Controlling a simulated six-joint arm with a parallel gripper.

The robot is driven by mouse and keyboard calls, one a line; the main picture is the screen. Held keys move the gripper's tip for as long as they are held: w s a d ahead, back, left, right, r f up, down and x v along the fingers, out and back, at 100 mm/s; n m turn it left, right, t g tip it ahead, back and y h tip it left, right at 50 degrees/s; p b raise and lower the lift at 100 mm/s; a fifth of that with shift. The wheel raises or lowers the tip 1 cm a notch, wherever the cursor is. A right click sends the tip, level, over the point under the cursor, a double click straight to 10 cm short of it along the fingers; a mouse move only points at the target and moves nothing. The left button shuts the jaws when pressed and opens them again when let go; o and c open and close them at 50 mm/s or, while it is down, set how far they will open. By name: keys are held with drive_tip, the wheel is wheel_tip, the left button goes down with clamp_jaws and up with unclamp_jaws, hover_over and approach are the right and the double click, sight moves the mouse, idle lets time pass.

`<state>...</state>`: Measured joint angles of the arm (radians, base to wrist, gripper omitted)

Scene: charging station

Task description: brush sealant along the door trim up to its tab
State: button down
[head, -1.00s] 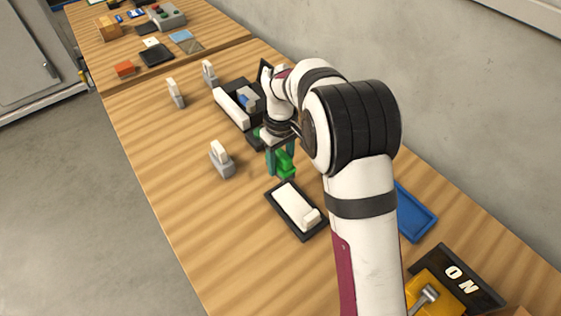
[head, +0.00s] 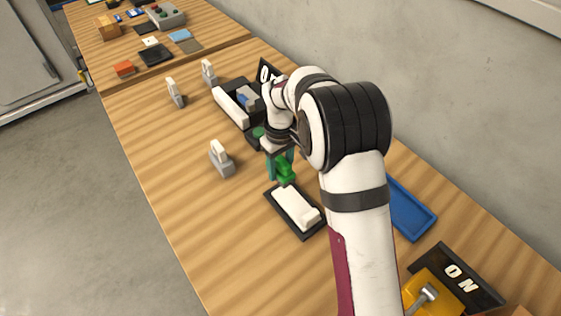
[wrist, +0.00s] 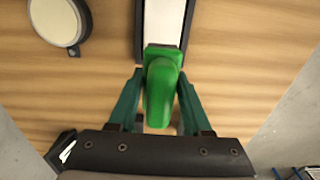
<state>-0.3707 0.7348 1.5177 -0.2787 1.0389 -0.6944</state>
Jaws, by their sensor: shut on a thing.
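My gripper (head: 281,165) is shut on a green brush (head: 285,172), which hangs below the fingers. In the wrist view the green brush (wrist: 162,88) sits between the two teal fingers (wrist: 160,98). The door trim is a white strip (head: 291,203) on a black base, with a raised white tab (head: 311,217) at its near right end. The brush's lower end is at the strip's far end. I cannot tell whether it touches. The strip (wrist: 164,20) also shows in the wrist view, just beyond the brush tip; its tab is out of that view.
A grey block with a white upright piece (head: 221,158) stands left of the trim. A second white bar (head: 231,105) on a black base lies farther back. A blue tray (head: 410,210) and a yellow unit with a lever (head: 432,292) are at right.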

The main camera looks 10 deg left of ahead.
sight(296, 205)
wheel_tip(296, 205, down, 5)
drive_tip(key=shift+s+d+f, duration=0.15)
drive_tip(key=shift+d+f, duration=0.05)
drive_tip(key=shift+f, duration=0.05)
drive_tip(key=shift+s+d, duration=2.15)
drive_tip(key=shift+s, duration=0.05)
drive_tip(key=shift+w+a, duration=2.3)
drive_tip(key=shift+r, duration=4.05)
